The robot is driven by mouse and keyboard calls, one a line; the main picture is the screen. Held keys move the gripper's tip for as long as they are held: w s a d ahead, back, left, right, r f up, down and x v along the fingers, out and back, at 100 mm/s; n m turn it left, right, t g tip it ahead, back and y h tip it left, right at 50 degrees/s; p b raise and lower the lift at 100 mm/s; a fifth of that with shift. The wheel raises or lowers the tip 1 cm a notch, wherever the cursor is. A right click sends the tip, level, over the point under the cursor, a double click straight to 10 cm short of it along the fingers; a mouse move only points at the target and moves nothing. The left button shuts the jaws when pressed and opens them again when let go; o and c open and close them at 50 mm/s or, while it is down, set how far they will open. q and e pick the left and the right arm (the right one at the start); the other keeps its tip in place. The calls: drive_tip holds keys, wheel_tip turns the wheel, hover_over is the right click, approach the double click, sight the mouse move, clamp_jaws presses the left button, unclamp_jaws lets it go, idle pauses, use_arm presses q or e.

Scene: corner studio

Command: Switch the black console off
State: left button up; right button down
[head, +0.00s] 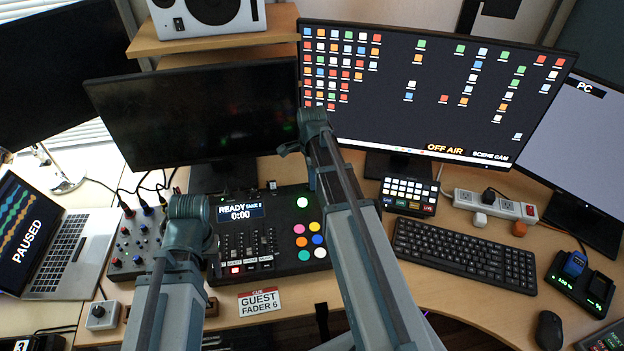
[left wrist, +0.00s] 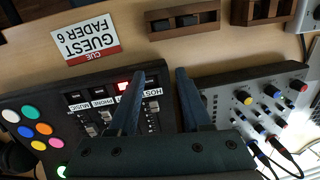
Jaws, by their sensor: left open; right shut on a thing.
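The black console (head: 284,235) lies on the desk with a lit screen reading READY TAKE 2 0:00, faders and coloured pads. Its fader strip also shows in the left wrist view (left wrist: 100,125), one key glowing red. My left gripper (left wrist: 156,75) is open and empty, its fingers over the console's fader side beside the grey mixer; in the head view its own wrist mostly hides it. My right gripper (head: 290,148) is at the end of the arm reaching over the console's right back corner, before the dark monitor. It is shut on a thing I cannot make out.
The mixer (head: 138,238) with knobs and cables stands left of the console. A GUEST FADER 6 card (head: 259,301) lies in front. A small keypad (head: 409,196), keyboard (head: 464,253) and power strip (head: 495,205) are to the right. The dark monitor (head: 190,118) stands behind.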

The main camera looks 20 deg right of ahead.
use_arm(q)
drive_tip(key=shift+f, duration=0.1)
use_arm(e)
drive_tip(key=shift+a+h, duration=0.3)
drive_tip(key=shift+h, duration=0.4)
use_arm(q)
drive_tip(key=shift+f+b, duration=0.25)
drive_tip(key=shift+b, duration=0.1)
use_arm(e)
drive_tip(key=shift+a+g+h, duration=0.1)
drive_tip(key=shift+g+h, duration=0.3)
drive_tip(key=shift+h, duration=0.3)
drive_tip(key=c, duration=0.8)
unclamp_jaws()
drive_tip(key=shift+o, duration=0.2)
drive_tip(key=shift+w+r, duration=0.1)
use_arm(q)
wheel_tip(320, 180, up, 13)
drive_tip(key=p, duration=1.3)
drive_tip(key=shift+r, duration=0.15)
use_arm(e)
drive_tip(key=s+v, duration=0.1)
drive_tip(key=v, duration=1.2)
drive_tip(key=shift+w+r, duration=0.3)
drive_tip(key=shift+w, duration=0.15)
